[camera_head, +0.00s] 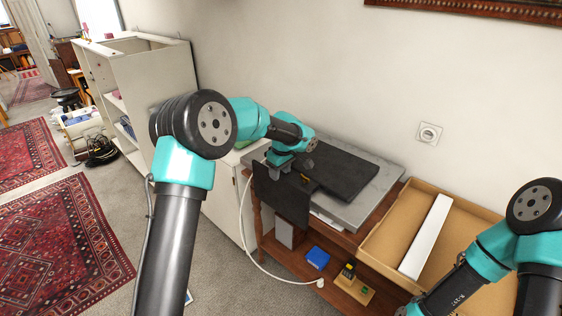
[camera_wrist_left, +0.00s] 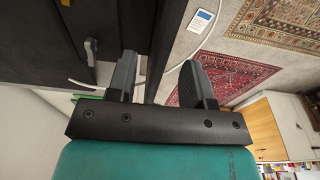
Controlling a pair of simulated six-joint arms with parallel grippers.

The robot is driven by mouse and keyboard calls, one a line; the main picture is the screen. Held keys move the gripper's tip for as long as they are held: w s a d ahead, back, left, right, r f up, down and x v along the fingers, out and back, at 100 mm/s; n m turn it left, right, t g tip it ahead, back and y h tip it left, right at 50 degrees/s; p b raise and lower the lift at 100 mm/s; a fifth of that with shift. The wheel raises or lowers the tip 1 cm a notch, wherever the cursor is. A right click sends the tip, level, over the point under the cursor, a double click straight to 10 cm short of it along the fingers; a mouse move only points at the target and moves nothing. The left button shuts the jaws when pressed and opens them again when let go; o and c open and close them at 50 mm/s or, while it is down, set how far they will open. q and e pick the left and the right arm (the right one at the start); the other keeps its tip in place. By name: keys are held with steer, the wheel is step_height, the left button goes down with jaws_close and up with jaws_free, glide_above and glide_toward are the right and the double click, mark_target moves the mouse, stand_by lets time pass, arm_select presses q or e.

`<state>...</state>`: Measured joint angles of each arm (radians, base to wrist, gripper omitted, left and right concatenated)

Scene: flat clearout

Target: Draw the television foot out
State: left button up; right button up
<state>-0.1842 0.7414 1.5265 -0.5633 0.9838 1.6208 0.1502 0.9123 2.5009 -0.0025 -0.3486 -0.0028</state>
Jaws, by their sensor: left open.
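A dark flat panel (camera_head: 345,172), which looks like the television lying flat, rests on a grey slab (camera_head: 378,192) on the wooden table. A dark plate (camera_head: 282,198), which may be the television foot, hangs down past the slab's front left edge. My left gripper (camera_head: 287,170) is above this plate, partly hidden by its own wrist. In the left wrist view its two fingers (camera_wrist_left: 159,65) are apart, and a dark strip (camera_wrist_left: 166,40) shows between them. I cannot tell whether they touch it. My right arm is at the lower right; its gripper is out of view.
A cardboard box (camera_head: 380,238) holding a long white piece (camera_head: 426,238) stands right of the slab. A white cable (camera_head: 250,235) loops down in front. The lower shelf holds a blue box (camera_head: 317,258). A white cabinet (camera_head: 150,75) stands left; carpet floor is free in front.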

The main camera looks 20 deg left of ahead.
arm_select(q)
steer(key=f, duration=0.4)
steer(key=shift+w+a+f, duration=0.1)
steer(key=shift+a+f, duration=0.15)
steer(key=shift+f, duration=0.15)
steer(key=shift+c, duration=0.5)
jaws_close()
stand_by(0.5)
steer(key=c, duration=0.5)
jaws_free()
steer(key=shift+r, duration=0.2)
jaws_close()
